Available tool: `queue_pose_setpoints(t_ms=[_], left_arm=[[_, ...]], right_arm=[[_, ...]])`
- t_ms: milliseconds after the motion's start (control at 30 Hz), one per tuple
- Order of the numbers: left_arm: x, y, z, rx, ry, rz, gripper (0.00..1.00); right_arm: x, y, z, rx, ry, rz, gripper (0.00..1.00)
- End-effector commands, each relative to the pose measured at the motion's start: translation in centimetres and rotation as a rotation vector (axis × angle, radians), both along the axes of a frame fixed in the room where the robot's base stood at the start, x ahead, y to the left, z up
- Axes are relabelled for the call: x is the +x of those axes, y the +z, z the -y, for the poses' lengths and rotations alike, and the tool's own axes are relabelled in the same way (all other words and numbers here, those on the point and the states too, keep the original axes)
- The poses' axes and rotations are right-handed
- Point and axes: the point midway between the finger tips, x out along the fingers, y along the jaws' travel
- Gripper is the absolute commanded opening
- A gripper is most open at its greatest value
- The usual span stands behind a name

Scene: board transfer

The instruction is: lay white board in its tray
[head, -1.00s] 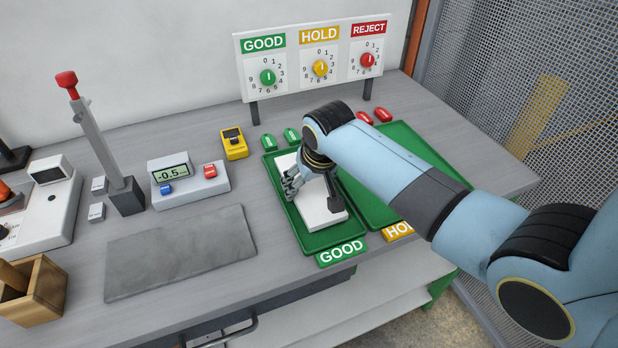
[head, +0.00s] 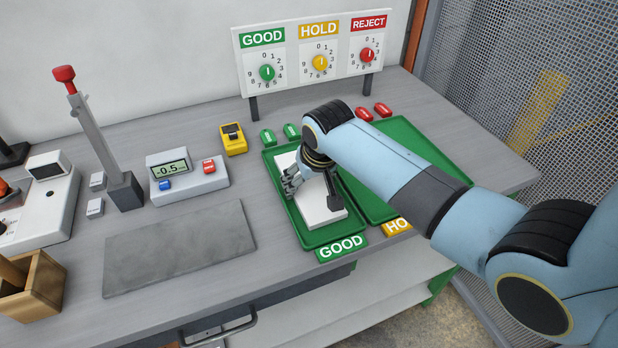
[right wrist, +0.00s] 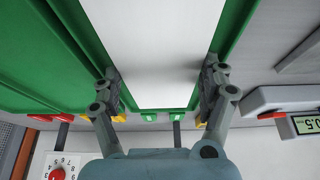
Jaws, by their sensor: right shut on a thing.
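The white board (head: 314,208) lies flat within the green tray labelled GOOD (head: 325,238) in the head view. My right gripper (head: 312,188) is over the board, its fingers down at the board's two long sides. In the right wrist view the white board (right wrist: 150,50) runs between the two fingers of my right gripper (right wrist: 160,92), which is shut on it. Green tray surface shows on both sides of the board there. Whether the board's underside touches the tray floor is hard to tell. My left gripper is not in view.
A second green tray (head: 425,150), partly behind my right arm, stands to the right with a HOLD label (head: 397,226). A dial panel (head: 312,50) stands behind. A gauge box (head: 190,180), a yellow device (head: 233,139) and a grey mat (head: 180,248) lie to the left.

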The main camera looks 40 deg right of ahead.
Motion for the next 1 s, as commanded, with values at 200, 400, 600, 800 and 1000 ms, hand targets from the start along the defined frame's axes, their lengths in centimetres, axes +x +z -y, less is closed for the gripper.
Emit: queue_pose_setpoints(t_ms=[200, 400, 600, 800, 1000], left_arm=[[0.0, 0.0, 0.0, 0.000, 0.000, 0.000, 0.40], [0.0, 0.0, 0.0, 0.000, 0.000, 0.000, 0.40], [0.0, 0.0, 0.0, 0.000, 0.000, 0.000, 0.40], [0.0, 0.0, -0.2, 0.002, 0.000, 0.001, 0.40], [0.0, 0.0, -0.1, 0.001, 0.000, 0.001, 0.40]], right_arm=[[0.0, 0.0, 0.0, 0.000, 0.000, 0.000, 1.00], [0.0, 0.0, 0.0, 0.001, 0.000, 0.000, 1.00], [0.0, 0.0, 0.0, 0.001, 0.000, -0.001, 1.00], [-0.2, 0.2, -0.1, 0.001, 0.000, -0.002, 1.00], [-1.2, 2.9, -0.3, 0.000, 0.000, 0.002, 1.00]])
